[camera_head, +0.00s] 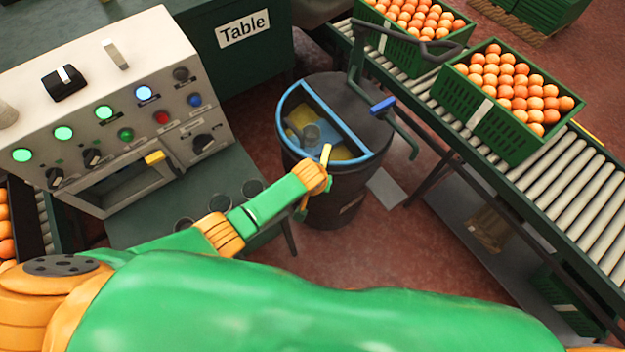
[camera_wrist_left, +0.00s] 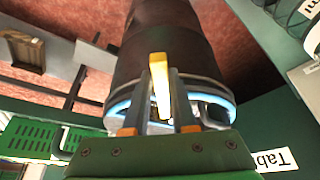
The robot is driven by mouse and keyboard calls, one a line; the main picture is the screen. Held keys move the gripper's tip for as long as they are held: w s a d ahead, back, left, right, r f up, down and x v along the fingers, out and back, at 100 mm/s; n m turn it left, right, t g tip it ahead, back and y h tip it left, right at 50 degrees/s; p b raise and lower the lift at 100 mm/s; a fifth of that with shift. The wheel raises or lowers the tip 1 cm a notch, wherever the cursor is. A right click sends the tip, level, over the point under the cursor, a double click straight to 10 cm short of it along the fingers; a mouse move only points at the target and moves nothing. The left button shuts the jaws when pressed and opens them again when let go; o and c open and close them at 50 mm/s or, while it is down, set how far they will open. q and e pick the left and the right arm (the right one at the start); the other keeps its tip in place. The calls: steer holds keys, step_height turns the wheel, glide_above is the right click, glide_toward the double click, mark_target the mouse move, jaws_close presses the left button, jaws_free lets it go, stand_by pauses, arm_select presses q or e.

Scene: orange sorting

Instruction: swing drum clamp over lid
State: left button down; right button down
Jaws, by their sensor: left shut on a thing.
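A dark drum (camera_head: 335,205) stands on the floor between the table and the conveyor; it also shows upside down in the left wrist view (camera_wrist_left: 170,45). Its round top has a blue rim (camera_head: 283,115) and a dark lid part (camera_head: 345,100). A blue-framed opening on the near left side shows yellow inside. A yellow clamp handle (camera_head: 326,153) sticks up at the near edge. My left gripper (camera_head: 322,167) is shut on this handle. In the left wrist view the handle (camera_wrist_left: 160,80) lies between the fingers (camera_wrist_left: 160,105). My right gripper is not in view.
A control panel (camera_head: 130,60) with lit buttons stands at the left on a green table. A roller conveyor (camera_head: 580,190) runs along the right, with green crates (camera_head: 480,110) of oranges. A blue-gripped dark bar (camera_head: 383,104) rises beside the drum. Red floor (camera_head: 340,265) in front is clear.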

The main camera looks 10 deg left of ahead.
arm_select(q)
steer(key=shift+d, duration=0.1)
stand_by(0.3)
steer(key=c, duration=0.7)
jaws_free()
steer(key=p+v, duration=0.3)
steer(key=v, duration=0.4)
steer(key=shift+r, duration=0.1)
